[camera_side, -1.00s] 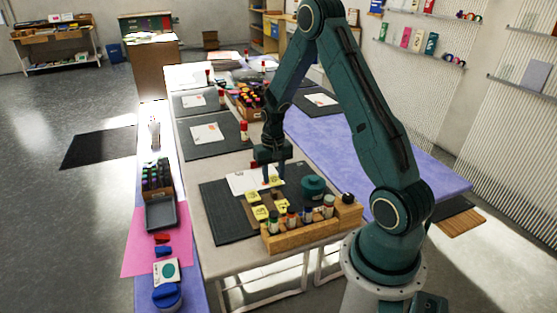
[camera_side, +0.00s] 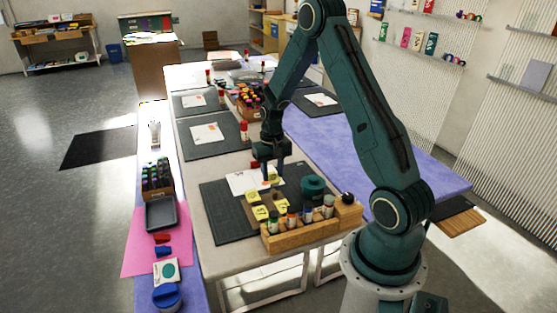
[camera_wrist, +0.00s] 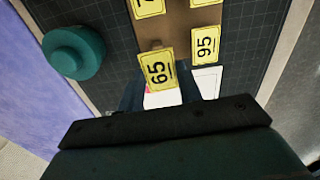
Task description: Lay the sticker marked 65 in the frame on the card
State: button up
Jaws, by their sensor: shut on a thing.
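The yellow sticker marked 65 (camera_wrist: 158,69) is between the fingers of my gripper (camera_wrist: 160,88) in the wrist view. My gripper (camera_side: 270,174) is shut on it, over the far part of the brown board (camera_side: 262,198). The white card (camera_side: 238,183) lies on the dark mat beside the board's far end. Part of the card also shows in the wrist view (camera_wrist: 207,82); my gripper hides much of it, and I cannot make out its frame clearly.
Other yellow stickers lie on the board, one marked 95 (camera_wrist: 206,44). A teal round container (camera_side: 313,187) stands right of the board. A wooden rack (camera_side: 300,236) of several bottles stands at the mat's near edge. The mat's left part (camera_side: 225,217) is clear.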

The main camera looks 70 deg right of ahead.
aim_at(243, 183)
jog(key=w+n, duration=0.2)
jog(key=n, duration=0.1)
jog(key=shift+w+d+f, duration=0.15)
jog(key=shift+w+d, duration=0.1)
jog(key=shift+d, duration=0.15)
jog(key=w+n, duration=0.2)
jog(key=n, duration=0.1)
jog(key=w+d+n, duration=0.1)
jog(key=w+n, duration=0.2)
jog(key=w+d+n, duration=0.1)
jog(key=w+n, duration=0.1)
jog(key=n, duration=0.2)
jog(key=shift+w+f, duration=0.15)
jog(key=shift+f, duration=0.15)
jog(key=w+n, duration=0.1)
jog(key=n, duration=0.1)
jog(key=w+n, duration=0.2)
jog(key=shift+d+f+n, duration=0.1)
jog(key=shift+d+n, duration=0.1)
jog(key=shift+n, duration=0.1)
jog(key=shift+f, duration=0.2)
jog(key=shift+f, duration=2.2)
jog(key=shift+f, duration=0.9)
